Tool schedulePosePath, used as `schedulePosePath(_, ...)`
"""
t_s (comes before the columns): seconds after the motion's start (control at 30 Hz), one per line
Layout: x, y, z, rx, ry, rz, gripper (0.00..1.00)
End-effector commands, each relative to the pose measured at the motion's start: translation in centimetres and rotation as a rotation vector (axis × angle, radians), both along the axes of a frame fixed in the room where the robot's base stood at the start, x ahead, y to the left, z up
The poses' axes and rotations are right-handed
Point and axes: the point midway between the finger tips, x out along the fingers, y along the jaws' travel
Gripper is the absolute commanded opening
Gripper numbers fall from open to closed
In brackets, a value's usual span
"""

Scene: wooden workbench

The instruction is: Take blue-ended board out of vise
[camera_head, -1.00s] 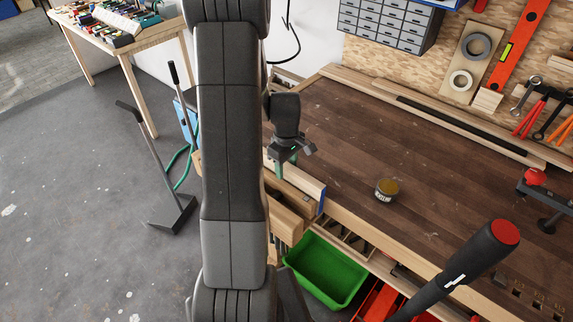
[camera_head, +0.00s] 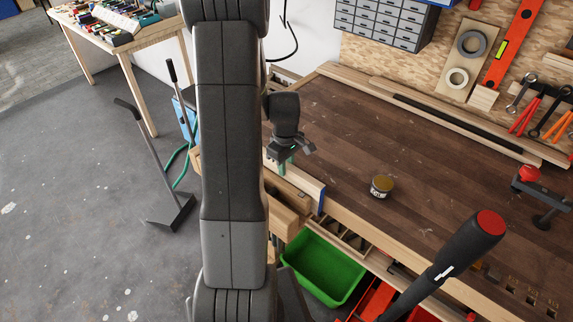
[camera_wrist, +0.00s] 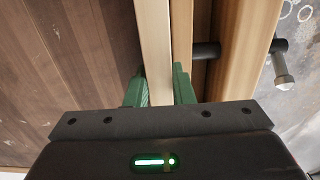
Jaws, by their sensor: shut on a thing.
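The blue-ended board (camera_head: 308,183) stands on edge at the left front edge of the workbench, in the wooden vise (camera_head: 284,222). Its blue end (camera_head: 321,200) points toward the front right. My gripper (camera_head: 286,163) is over the board, pointing down. In the wrist view, the green fingers (camera_wrist: 160,85) are on either side of the pale board (camera_wrist: 154,40) and shut on it. The vise jaw (camera_wrist: 238,45) runs beside the board there, with a dark screw rod and a metal handle end. The far end of the board is hidden behind my arm.
A small jar (camera_head: 381,186) stands on the workbench (camera_head: 345,130) to the right of the board. A green bin (camera_head: 322,268) sits below the bench edge. A red-topped clamp (camera_head: 529,174) is at the right. The bench middle is mostly clear.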

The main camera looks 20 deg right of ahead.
Motion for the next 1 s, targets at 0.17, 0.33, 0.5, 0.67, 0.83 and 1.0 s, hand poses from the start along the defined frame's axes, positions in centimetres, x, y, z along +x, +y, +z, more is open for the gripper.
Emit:
schedulePosePath(0.17, 0.0, 0.1, 0.0, -0.001, -0.001, 0.001, 0.00)
schedulePosePath(0.33, 0.0, 0.1, 0.0, 0.000, -0.001, 0.001, 0.26)
schedulePosePath(0.5, 0.0, 0.1, 0.0, 0.000, -0.001, 0.001, 0.47)
schedulePosePath(0.67, 0.0, 0.1, 0.0, 0.000, -0.001, 0.001, 0.47)
schedulePosePath(0.83, 0.1, 0.1, 0.5, -0.002, -0.003, 0.001, 0.47)
schedulePosePath(1.0, 0.1, 0.1, 2.7, -0.002, -0.006, 0.001, 0.47)
